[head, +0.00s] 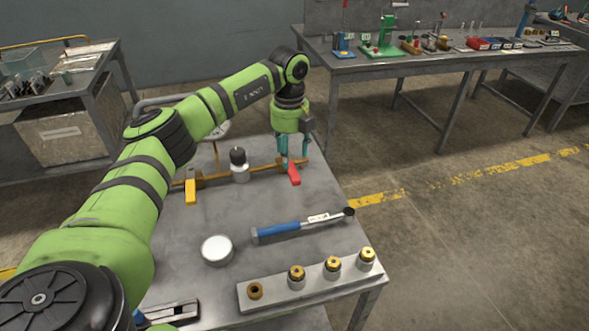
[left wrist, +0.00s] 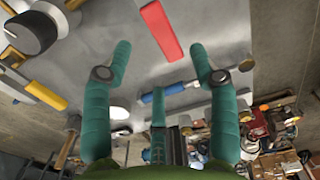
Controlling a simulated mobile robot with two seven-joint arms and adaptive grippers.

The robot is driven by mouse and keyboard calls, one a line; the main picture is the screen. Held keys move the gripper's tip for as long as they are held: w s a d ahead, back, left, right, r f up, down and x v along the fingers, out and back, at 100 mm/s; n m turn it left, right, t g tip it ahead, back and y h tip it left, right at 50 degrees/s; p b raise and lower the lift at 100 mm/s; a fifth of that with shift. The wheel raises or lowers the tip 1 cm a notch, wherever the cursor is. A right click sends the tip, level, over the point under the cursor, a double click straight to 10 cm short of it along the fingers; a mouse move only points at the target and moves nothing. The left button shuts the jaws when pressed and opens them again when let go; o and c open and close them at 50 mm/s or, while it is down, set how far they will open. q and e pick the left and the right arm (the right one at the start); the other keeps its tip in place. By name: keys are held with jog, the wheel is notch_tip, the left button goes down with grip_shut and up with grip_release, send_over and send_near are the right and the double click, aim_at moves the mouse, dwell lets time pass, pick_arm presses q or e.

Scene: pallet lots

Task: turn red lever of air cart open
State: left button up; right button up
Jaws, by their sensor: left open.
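The red lever (head: 294,174) sits at the right end of a brass pipe (head: 262,168) on the grey cart top (head: 190,232). It points toward the front of the cart, at an angle to the pipe. My left gripper (head: 291,160) is over the pipe's right end, just behind the lever, pointing down. In the left wrist view the red lever (left wrist: 161,30) shows between and beyond the two spread teal fingers (left wrist: 160,52). The gripper is open and holds nothing; I see no clear contact. My right gripper is out of view.
A yellow lever (head: 190,190) and a black-knobbed regulator (head: 239,164) are on the pipe to the left. A blue-handled tool (head: 280,229), a round white tin (head: 217,250) and a block of brass fittings (head: 314,283) lie in front. A workbench (head: 440,62) stands behind.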

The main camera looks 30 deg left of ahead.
aim_at(291, 172)
pick_arm(q)
notch_tip(291, 172, down, 3)
jog(key=shift+p, duration=0.3)
jog(key=shift+f, duration=1.45)
jog(key=c, duration=1)
grip_shut()
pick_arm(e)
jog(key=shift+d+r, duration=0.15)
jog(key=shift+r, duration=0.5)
